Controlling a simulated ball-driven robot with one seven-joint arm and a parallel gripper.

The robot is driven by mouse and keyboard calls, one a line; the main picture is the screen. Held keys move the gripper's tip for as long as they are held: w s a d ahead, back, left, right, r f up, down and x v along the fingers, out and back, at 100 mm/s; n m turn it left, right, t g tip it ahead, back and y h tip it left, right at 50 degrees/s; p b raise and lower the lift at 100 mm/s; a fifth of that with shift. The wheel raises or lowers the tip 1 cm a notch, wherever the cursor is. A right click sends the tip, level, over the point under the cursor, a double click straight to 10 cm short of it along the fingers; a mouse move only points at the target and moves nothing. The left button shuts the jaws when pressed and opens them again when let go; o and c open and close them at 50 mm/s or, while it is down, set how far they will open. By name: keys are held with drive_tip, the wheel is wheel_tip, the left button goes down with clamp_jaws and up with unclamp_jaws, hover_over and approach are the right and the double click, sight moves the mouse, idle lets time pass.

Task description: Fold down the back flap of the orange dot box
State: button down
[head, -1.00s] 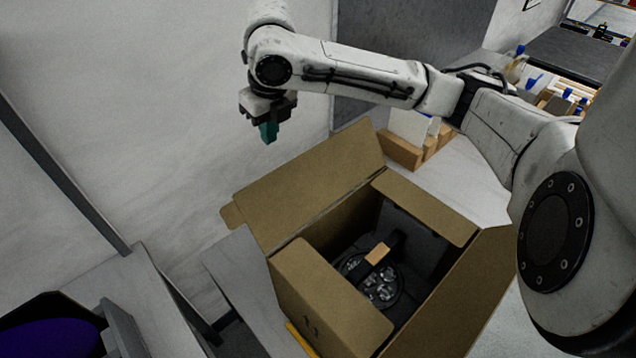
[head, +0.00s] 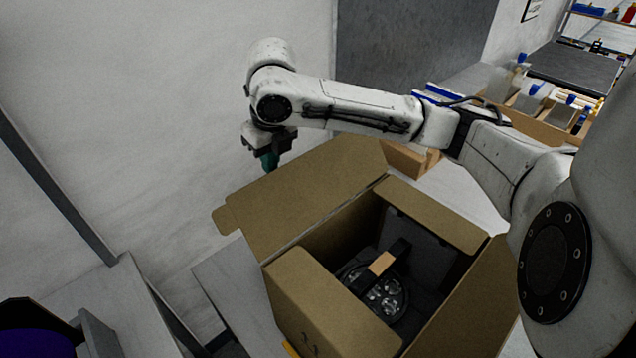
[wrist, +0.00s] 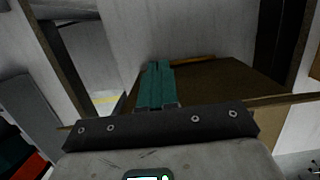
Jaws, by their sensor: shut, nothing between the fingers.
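The brown cardboard box (head: 335,320) stands open on the table. Its back flap (head: 310,195) stands up and leans outward at the far left side. The right-hand far flap (head: 435,212) and the near-left flap (head: 325,300) also show. My gripper (head: 269,161) has teal fingers, shut and empty, at the outer edge of the back flap. I cannot tell whether they touch it. In the wrist view the shut fingers (wrist: 156,84) appear in front of a brown cardboard panel (wrist: 225,82). No orange dot is discernible.
A round black lamp (head: 385,295) lies inside the box. A pale wall (head: 150,100) rises at the left. A gap separates the box's table from a left surface (head: 110,295).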

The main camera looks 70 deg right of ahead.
drive_tip(key=shift+s+a+b, duration=0.15)
drive_tip(key=shift+s+a, duration=0.65)
drive_tip(key=shift+s, duration=0.8)
drive_tip(key=shift+s+a+b, duration=0.2)
drive_tip(key=shift+s+a, duration=0.55)
drive_tip(key=shift+s, duration=0.9)
drive_tip(key=shift+s+a+b, duration=0.15)
drive_tip(key=shift+s+a, duration=0.65)
drive_tip(key=shift+s, duration=0.8)
drive_tip(key=shift+s+r+p, duration=0.15)
drive_tip(key=shift+p, duration=0.25)
drive_tip(key=shift+s+p, duration=0.15)
drive_tip(key=shift+p, duration=0.5)
drive_tip(key=s+p, duration=0.1)
drive_tip(key=p, duration=0.2)
drive_tip(key=shift+p, duration=0.3)
drive_tip(key=p, duration=0.3)
drive_tip(key=shift+s+a, duration=0.35)
drive_tip(key=shift+a, duration=0.05)
drive_tip(key=s+a+p, duration=0.4)
drive_tip(key=s+p, duration=0.3)
drive_tip(key=p, duration=0.1)
drive_tip(key=shift+s+p, duration=0.35)
drive_tip(key=shift+s, duration=0.05)
drive_tip(key=shift+f, duration=0.25)
